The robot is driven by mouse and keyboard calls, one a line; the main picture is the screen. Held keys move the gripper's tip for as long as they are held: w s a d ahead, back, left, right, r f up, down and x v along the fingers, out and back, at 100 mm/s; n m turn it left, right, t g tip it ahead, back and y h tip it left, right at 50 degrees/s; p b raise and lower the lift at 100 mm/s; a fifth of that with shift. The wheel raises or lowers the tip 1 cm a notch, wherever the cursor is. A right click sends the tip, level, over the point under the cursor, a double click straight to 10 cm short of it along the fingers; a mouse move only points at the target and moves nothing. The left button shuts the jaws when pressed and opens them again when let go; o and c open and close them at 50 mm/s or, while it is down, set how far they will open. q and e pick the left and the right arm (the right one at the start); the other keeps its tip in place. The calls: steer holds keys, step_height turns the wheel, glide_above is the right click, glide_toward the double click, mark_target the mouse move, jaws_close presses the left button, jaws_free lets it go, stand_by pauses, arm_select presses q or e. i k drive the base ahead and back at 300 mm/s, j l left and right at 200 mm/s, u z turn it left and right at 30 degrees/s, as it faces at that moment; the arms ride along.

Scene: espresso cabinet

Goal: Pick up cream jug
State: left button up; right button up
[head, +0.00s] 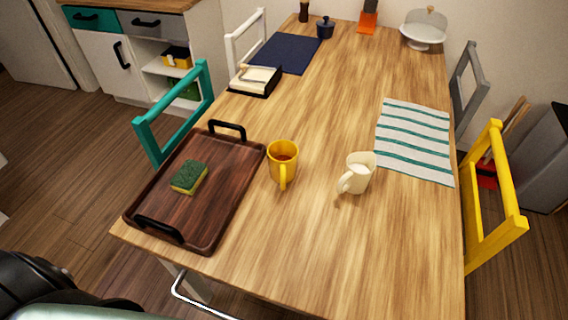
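The cream jug (359,173) is a small cream-white jug with its handle toward the lower left. It stands upright on the wooden table (330,265), right of a yellow mug (283,160) and apart from it. The striped cloth lies just to its right. Neither of my grippers shows in the head view. A dark part of my own body is at the lower left corner, apart from the table.
A dark wooden tray (190,222) with black handles holds a green and yellow sponge (189,177). A striped cloth (415,140) lies at the right. Yellow (497,190) and teal (172,115) chairs flank the table. The table front is clear.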

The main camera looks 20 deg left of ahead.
mark_target(360, 166)
steer(key=k+l+u, duration=0.2)
steer(key=u, duration=0.15)
steer(key=k+l+u, duration=0.25)
steer(key=u, duration=0.15)
steer(key=k+l+u, duration=0.35)
steer(key=i+j, duration=0.05)
